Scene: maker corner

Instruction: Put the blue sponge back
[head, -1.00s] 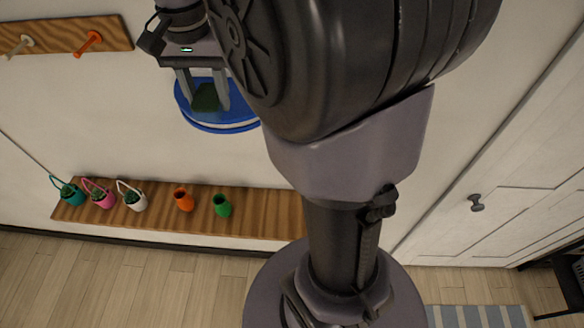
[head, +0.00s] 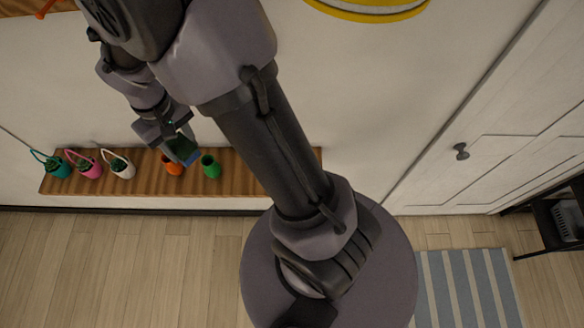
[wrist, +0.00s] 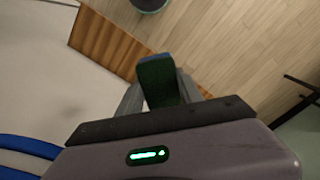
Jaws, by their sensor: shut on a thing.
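My gripper (head: 180,146) is shut on the blue sponge (head: 191,154), which shows a dark green face and some blue. In the wrist view the sponge (wrist: 157,80) stands out between the two fingers, mostly dark green with a bluish end. In the head view the gripper hangs over the wooden shelf (head: 140,184), in front of the orange cup (head: 172,168) and left of the green cup (head: 211,167). The sponge overlaps the orange cup's edge in the picture; I cannot tell whether they touch.
A yellow ring (head: 370,9) is on the wall. The wooden floor (head: 120,260) is clear, with a striped rug (head: 465,285).

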